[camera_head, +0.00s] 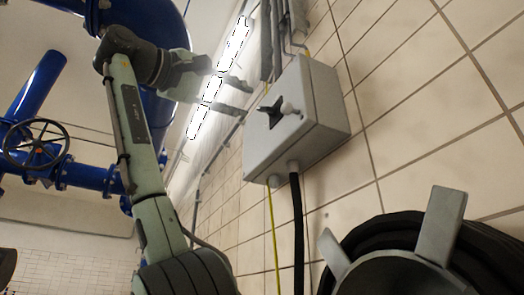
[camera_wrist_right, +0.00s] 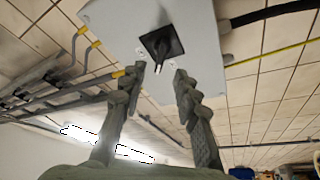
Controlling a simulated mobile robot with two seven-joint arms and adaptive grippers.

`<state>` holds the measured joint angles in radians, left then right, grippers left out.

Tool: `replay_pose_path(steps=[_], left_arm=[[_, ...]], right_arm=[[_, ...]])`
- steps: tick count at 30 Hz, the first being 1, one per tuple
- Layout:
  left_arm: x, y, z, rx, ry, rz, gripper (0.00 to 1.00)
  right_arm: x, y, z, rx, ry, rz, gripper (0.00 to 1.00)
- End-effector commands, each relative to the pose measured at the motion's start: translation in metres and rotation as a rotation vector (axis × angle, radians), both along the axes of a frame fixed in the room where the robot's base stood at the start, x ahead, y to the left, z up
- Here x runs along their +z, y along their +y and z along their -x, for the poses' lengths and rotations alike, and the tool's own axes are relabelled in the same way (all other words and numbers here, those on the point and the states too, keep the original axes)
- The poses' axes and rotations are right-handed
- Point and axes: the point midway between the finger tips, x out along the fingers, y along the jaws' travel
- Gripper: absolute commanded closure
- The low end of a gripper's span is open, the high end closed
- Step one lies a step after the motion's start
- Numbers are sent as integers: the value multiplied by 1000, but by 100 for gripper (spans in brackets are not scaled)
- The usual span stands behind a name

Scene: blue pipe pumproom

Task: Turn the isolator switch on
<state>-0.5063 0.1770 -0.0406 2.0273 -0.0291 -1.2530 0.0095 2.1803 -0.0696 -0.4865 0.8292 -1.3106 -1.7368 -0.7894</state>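The isolator switch is a black rotary knob (camera_head: 271,112) on the front of a light grey box (camera_head: 318,105) fixed to the tiled wall. In the right wrist view the black switch (camera_wrist_right: 162,42) sits on the pale box face (camera_wrist_right: 205,45), just beyond my fingertips. My right gripper (camera_head: 247,99) is open and left of the box in the head view, its fingers pointing at the switch. In the right wrist view the gripper's two fingers (camera_wrist_right: 159,72) are apart with nothing held, and appear short of the knob. My left gripper is not in view.
A black cable (camera_head: 297,230) and a yellow-green cable (camera_head: 272,235) hang below the box. A coiled black hose on a grey holder (camera_head: 447,225) is at lower right. Blue pipes with a handwheel (camera_head: 36,143) stand at left. A lit lamp (camera_head: 220,80) is behind my arm.

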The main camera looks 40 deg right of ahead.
Motion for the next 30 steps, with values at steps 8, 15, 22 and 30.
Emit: replay_pose_path(steps=[8,15,22,30], left_arm=[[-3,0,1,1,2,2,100],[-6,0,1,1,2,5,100],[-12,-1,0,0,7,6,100],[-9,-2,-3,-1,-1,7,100]], right_arm=[[9,-40,1,-5,1,-6,69],[16,-69,0,-2,1,-3,69],[17,-74,-1,0,0,-1,69],[17,-74,-1,0,0,-1,86]])
